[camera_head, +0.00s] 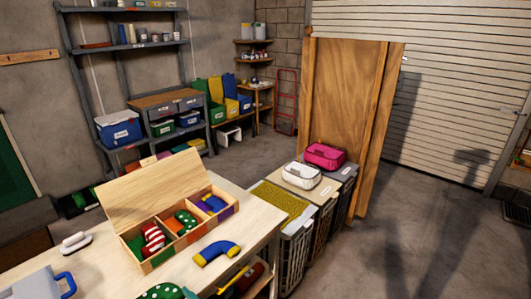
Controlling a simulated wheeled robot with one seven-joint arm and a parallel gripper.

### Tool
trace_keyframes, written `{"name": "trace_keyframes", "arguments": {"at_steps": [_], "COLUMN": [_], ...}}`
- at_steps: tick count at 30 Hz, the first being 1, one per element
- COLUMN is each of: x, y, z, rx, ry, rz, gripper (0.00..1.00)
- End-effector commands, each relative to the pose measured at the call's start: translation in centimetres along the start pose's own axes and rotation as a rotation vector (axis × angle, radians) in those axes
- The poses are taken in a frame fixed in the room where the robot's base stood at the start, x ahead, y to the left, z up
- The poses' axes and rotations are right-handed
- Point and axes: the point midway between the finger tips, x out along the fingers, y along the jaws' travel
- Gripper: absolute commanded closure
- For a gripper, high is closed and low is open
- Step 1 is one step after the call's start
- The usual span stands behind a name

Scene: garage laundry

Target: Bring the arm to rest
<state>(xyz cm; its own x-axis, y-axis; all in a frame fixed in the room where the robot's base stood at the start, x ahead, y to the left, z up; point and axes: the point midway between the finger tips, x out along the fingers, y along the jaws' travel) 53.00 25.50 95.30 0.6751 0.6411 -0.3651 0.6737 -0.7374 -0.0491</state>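My arm and gripper do not show in the head camera view, so I cannot see how the arm is held or whether the gripper is open or shut. A light wooden table (252,205) stands at the lower left. On it is an open wooden box (163,261) with compartments, its lid raised at the back. Rolled socks lie in the compartments: a red and white striped one (153,238), a green spotted one (187,219) and a blue one (214,203). A blue and yellow sock (215,252) lies on the table in front of the box.
A white-handled object (75,243) and a grey object with a blue handle (40,284) are at the table's left. Lidded hampers (297,235) carrying a white bag (301,175) and a pink bag (325,156) stand beyond its right end. The floor (430,225) at right is clear.

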Motion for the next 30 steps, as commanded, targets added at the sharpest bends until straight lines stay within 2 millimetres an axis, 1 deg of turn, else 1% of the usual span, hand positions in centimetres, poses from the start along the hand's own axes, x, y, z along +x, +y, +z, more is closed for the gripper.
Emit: {"name": "trace_keyframes", "arguments": {"at_steps": [1, 5, 8, 12, 14, 18, 21, 23, 27, 30], "x": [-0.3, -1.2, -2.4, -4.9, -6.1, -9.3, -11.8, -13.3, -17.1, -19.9], "y": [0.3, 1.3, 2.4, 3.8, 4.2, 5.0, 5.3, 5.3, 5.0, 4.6], "z": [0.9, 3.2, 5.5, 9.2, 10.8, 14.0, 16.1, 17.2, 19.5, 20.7], "rx": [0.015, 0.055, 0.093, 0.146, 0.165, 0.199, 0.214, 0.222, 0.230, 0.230], "ry": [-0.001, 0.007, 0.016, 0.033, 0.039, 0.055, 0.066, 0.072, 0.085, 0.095], "rz": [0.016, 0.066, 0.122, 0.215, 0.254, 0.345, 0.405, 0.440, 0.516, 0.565], "gripper": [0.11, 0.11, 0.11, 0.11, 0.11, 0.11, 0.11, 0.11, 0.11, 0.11]}}
